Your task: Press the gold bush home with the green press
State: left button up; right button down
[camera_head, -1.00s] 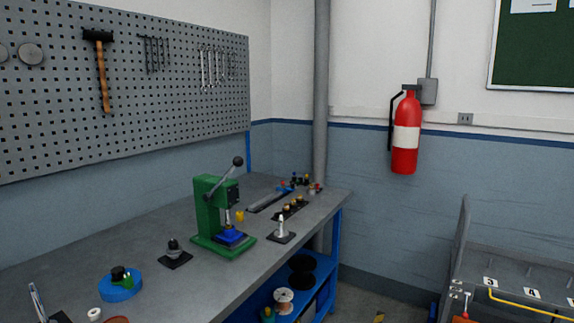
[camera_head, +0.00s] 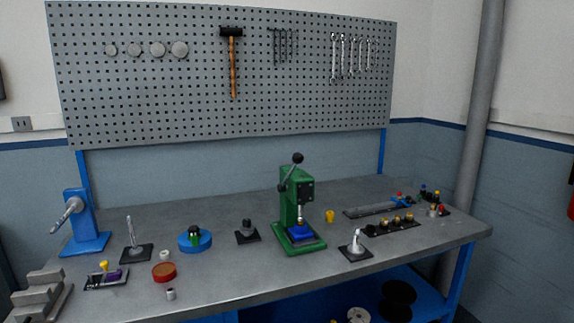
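The green press (camera_head: 294,215) stands upright on the workbench, right of the middle in the head view. Its dark lever with a black knob (camera_head: 298,158) points up. A blue block (camera_head: 301,231) sits on its base under the ram. A small gold piece (camera_head: 300,220) shows at the ram's lower end, too small to tell whether it is the bush. A yellow-gold cup-like part (camera_head: 330,216) stands on the bench just right of the press. Neither of my grippers is in view.
The grey workbench (camera_head: 225,275) holds a blue lever tool (camera_head: 80,225) at left, a blue round fixture (camera_head: 195,240), a red dish (camera_head: 164,272), and a white cone on a black plate (camera_head: 355,247). A pegboard (camera_head: 200,90) hangs behind. The bench front before the press is clear.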

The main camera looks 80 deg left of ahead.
aim_at(298, 158)
jog(key=u, duration=0.75)
jog(key=i, duration=0.85)
jog(key=u, duration=0.95)
